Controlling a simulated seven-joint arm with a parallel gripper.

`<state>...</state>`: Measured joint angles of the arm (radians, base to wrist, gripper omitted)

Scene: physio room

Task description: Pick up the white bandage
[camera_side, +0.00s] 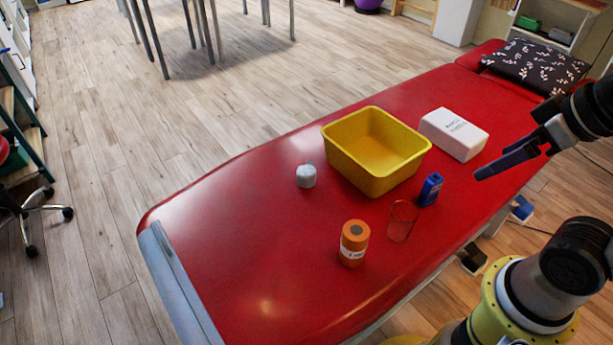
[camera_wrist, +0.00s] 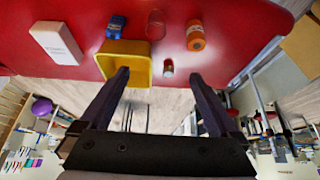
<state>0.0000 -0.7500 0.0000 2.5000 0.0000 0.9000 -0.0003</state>
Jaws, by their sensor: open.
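A small, pale grey-white rounded thing (camera_side: 306,176), possibly the white bandage, sits on the red couch left of the yellow bin. It also shows in the wrist view (camera_wrist: 168,68), with some red on it; too small to identify surely. A white box (camera_side: 454,134) with dark print lies right of the bin, also in the wrist view (camera_wrist: 56,43). My gripper (camera_side: 506,160) is at the right of the side view, raised over the couch's edge and apart from everything. In the wrist view its fingers (camera_wrist: 159,75) are spread wide with nothing held.
The yellow bin (camera_side: 345,165) looks empty. An orange bottle (camera_side: 354,243), a clear reddish glass (camera_side: 401,222) and a blue container (camera_side: 430,190) stand in front of it. A patterned pillow (camera_side: 535,65) lies at the far end. The couch's left end (camera_side: 220,230) is clear.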

